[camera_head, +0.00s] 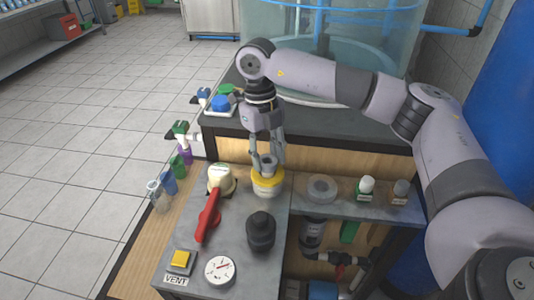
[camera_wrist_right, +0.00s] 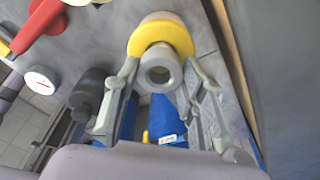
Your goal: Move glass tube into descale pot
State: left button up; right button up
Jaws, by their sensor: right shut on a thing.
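My right gripper (camera_head: 267,160) points down and is shut on a grey, hollow tube (camera_head: 268,168), whose open top end faces the wrist camera (camera_wrist_right: 158,68). The tube stands upright over the middle of a white pot with a yellow rim (camera_head: 268,184), which also shows in the right wrist view (camera_wrist_right: 160,34). I cannot tell how deep the tube sits in the pot, as its lower end is hidden. The gripper's fingers lie on either side of the tube. My left gripper is not in view.
On the bench are a red-handled valve (camera_head: 209,215), a black knob (camera_head: 261,232), a gauge (camera_head: 220,270), a yellow button (camera_head: 180,259), a clear round ring (camera_head: 322,188) and two small bottles (camera_head: 366,187). Several cups stand at the left. A dark raised counter (camera_head: 340,130) lies behind.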

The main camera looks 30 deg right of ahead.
jog(key=shift+f+b, duration=0.5)
jog(key=shift+f, duration=0.35)
jog(key=o, duration=0.9)
jog(key=shift+r, duration=0.1)
jog(key=shift+o, duration=0.2)
jog(key=o, duration=0.4)
notch_tip(320, 180, up, 8)
jog(key=p, duration=0.5)
